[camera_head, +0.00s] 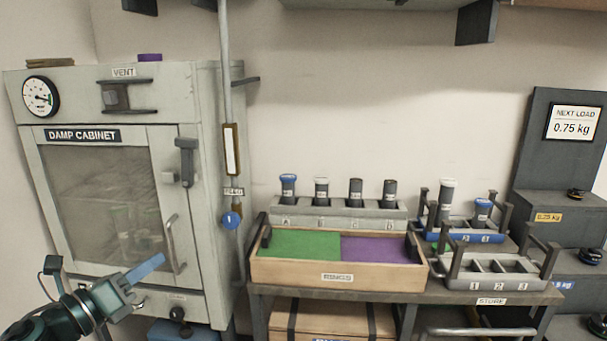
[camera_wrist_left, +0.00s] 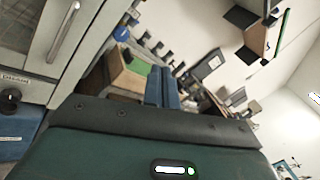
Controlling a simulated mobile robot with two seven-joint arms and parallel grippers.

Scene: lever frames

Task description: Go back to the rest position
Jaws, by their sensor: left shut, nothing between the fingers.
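My left gripper (camera_head: 146,268) is at the lower left in the head view, in front of the lower part of the damp cabinet (camera_head: 190,90). Its blue fingers are together with nothing between them, pointing up and to the right. In the left wrist view the shut fingers (camera_wrist_left: 161,88) stand at the middle, with open space around them. The cabinet's glass door (camera_head: 100,200) is closed. My right gripper is in neither view.
A wooden rings tray (camera_head: 335,279) with green and purple halves sits on the bench right of the cabinet. Behind it a grey rack (camera_head: 340,212) holds several dark cylinders. Carriers marked with numbers (camera_head: 492,274) stand at the right. A vertical rod (camera_head: 226,90) runs beside the cabinet.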

